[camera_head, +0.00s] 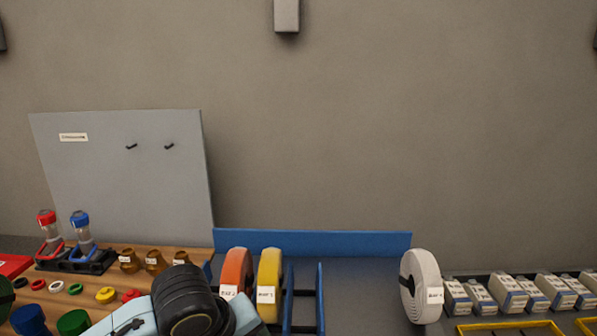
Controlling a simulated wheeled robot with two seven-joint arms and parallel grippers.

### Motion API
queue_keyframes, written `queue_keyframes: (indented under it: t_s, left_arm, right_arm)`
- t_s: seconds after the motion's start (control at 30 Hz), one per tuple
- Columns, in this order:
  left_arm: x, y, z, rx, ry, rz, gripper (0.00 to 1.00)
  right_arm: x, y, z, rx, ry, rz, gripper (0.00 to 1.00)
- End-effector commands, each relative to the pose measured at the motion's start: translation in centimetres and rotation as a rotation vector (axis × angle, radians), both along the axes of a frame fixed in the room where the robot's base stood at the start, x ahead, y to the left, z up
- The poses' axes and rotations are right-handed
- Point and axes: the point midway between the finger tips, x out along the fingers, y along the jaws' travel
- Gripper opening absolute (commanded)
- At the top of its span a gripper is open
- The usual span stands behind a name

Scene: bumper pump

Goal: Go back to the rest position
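One of my arms, pale blue with a black ribbed joint, rises at the bottom edge left of centre. No fingertips show, so neither gripper is in view. Just right of and behind the arm stand an orange hose roll (237,268) and a yellow hose roll (270,275), upright in a blue rack (312,242). A white hose roll (421,285) stands upright beyond the rack's right end. Each roll has a white label. The front of the rack's left part is partly hidden by my arm.
A wooden surface (100,280) at left holds red and blue pump-like units (47,232) (80,237), brass fittings (155,262) and several coloured rings and caps. A grey board (125,170) with two hooks stands behind. Several labelled boxes (508,292) line the right, near yellow-edged trays (510,328).

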Motion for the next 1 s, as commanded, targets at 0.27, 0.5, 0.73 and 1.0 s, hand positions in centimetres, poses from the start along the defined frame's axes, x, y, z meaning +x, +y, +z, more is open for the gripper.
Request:
queue_keyframes:
  t_s: [0.27, 0.5, 0.73, 1.0]
  left_arm:
    - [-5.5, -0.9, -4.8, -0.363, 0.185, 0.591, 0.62]
    - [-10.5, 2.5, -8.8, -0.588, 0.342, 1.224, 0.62]
    - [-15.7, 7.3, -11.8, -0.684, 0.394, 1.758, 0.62]
    - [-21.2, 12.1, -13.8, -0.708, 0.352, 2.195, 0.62]
  right_arm:
    - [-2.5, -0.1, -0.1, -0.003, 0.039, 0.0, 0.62]
    - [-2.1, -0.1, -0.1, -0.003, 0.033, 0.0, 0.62]
    - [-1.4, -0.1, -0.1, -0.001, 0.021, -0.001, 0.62]
    - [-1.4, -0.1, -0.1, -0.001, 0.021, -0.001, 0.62]
